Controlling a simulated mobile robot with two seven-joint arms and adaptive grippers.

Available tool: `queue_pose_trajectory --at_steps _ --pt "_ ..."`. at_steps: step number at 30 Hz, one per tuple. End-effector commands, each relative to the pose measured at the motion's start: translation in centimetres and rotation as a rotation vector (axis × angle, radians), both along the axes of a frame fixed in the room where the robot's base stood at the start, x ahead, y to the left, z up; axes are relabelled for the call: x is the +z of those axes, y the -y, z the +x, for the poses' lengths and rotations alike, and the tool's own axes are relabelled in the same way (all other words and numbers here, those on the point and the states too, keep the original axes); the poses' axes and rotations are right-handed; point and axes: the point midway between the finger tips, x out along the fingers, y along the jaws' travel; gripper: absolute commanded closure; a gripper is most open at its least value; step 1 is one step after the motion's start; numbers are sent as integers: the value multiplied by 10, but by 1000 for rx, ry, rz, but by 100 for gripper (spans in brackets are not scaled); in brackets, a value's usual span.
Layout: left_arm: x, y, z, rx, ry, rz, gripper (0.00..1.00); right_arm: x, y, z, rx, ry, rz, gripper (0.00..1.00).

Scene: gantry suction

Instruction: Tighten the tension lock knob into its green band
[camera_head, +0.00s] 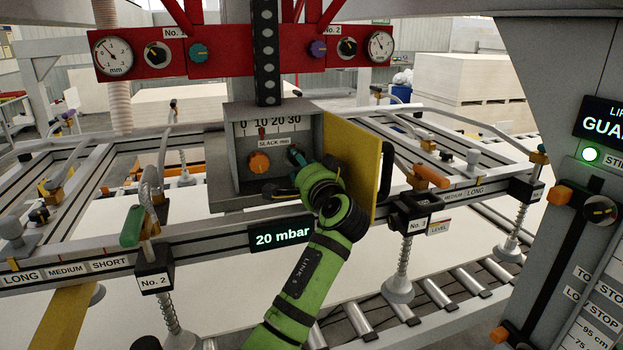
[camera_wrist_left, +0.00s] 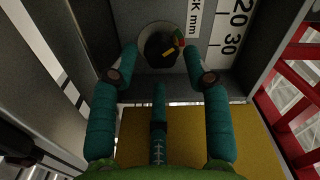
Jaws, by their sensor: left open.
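The tension lock knob (camera_wrist_left: 157,49) is dark with a yellow pointer mark, set in a grey panel at the top of the left wrist view. A small coloured arc with green and red (camera_wrist_left: 180,41) lies at its right edge; I cannot tell exactly where the pointer reads against it. My left gripper (camera_wrist_left: 160,62) is open, its teal fingers spread on both sides of the knob and a third finger below. I cannot tell whether they touch it. In the head view my left gripper (camera_head: 297,160) is at the open box and hides the knob.
The grey box (camera_head: 228,150) carries a slack scale (camera_head: 270,126) and an orange knob (camera_head: 259,162) left of my gripper. Its yellow door (camera_head: 352,165) stands open close on the right of my wrist. A rail with a 20 mbar display (camera_head: 282,237) runs below.

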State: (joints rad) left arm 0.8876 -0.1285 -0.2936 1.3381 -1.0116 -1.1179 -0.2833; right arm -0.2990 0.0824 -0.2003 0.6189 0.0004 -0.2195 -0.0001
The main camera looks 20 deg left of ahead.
Motion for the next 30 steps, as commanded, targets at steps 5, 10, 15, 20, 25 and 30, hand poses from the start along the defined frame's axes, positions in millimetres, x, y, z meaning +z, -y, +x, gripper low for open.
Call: queue_pose_trajectory --at_steps 5,10,15,20,25,30 --pt "-1 23 -34 -3 1 -4 52 0 -1 0 -1 0 2 60" --pt "-1 41 -61 -2 -2 -4 52 0 -2 0 -1 0 2 60" --pt "-1 51 -78 0 -3 -2 52 0 -2 0 -1 0 2 60" --pt "-1 54 -82 2 -2 0 52 0 -2 0 -1 0 2 60" --pt "-1 54 -82 2 -2 0 52 0 -2 0 -1 0 2 60" --pt "-1 54 -82 1 -2 0 52 0 -3 0 -1 0 3 60"
